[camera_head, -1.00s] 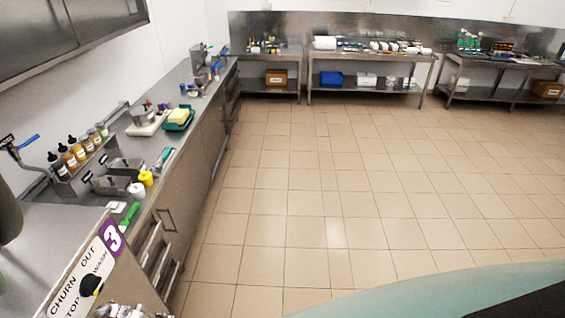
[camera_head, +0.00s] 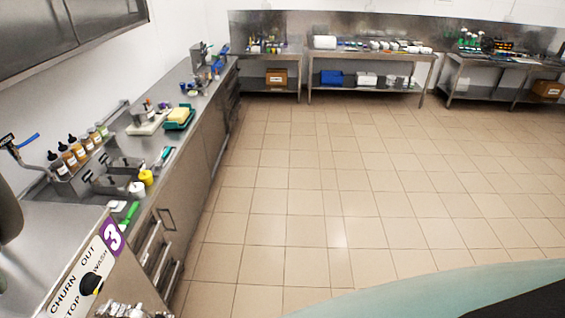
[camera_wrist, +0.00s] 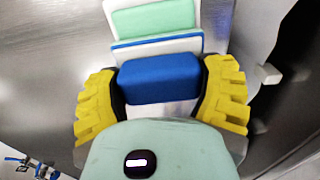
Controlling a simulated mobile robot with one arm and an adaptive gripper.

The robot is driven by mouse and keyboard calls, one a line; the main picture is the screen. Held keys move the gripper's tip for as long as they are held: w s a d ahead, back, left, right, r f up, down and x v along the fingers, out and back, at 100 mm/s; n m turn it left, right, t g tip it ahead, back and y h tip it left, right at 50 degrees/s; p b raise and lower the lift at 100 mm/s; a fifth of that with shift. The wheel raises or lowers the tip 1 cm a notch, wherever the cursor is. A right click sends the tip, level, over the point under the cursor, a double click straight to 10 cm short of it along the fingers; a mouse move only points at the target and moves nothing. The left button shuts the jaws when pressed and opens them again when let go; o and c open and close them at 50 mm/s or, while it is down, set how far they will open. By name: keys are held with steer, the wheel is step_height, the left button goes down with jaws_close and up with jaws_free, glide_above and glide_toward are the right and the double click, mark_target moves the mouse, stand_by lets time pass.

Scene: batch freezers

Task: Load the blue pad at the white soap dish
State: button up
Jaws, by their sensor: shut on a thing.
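In the wrist view, the blue pad (camera_wrist: 160,78) sits between the yellow fingers of my gripper (camera_wrist: 163,82), which is shut on its two ends. Just beyond the pad is a white piece with a blue stripe along its edge (camera_wrist: 157,48), and behind that a pale green pad (camera_wrist: 150,18) with a white rim. I cannot tell whether the white piece is the soap dish, nor whether the blue pad touches it. My gripper is not visible in the head view, and I cannot make out the blue pad there.
A steel counter (camera_head: 182,140) runs along the left wall. It holds sauce bottles (camera_head: 68,157), white and yellow cups (camera_head: 146,177), a green-handled tool (camera_head: 128,213) and a green tray (camera_head: 181,125). Steel tables (camera_head: 365,56) stand along the back wall. The tiled floor (camera_head: 320,180) is clear.

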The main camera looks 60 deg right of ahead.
steer(key=shift+w+r+p, duration=0.15)
steer(key=shift+r+p, duration=0.85)
steer(key=shift+r, duration=2.45)
